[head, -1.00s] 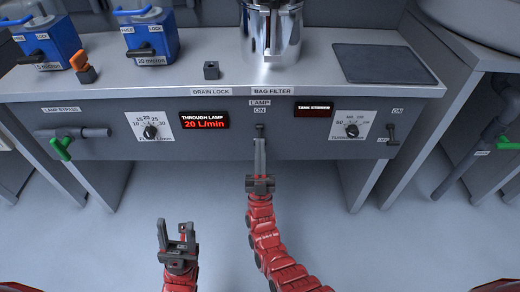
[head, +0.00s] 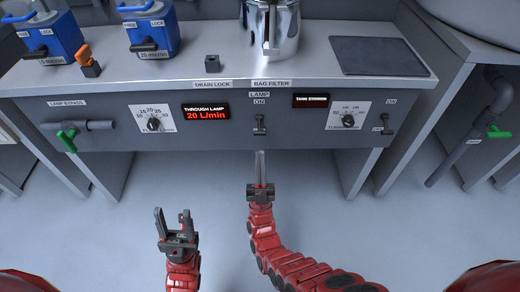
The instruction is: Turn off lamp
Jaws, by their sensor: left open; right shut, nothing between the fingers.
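The lamp switch (head: 259,125) is a small dark toggle on the front panel, under the labels LAMP and ON. It is too small to tell for sure which way its lever points. My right gripper (head: 260,154) is shut and empty, its fingers pointing up toward the panel. Its tips are just below the switch and apart from it. My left gripper (head: 172,212) is open and empty, low in front of the bench and well away from the switch.
The panel also holds a display (head: 206,112) reading 20 L/min, two dials (head: 153,125) (head: 348,121), another switch (head: 387,124) and a green-handled valve (head: 67,138). A metal canister (head: 272,32) and blue boxes (head: 152,30) stand on top. The floor in front is clear.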

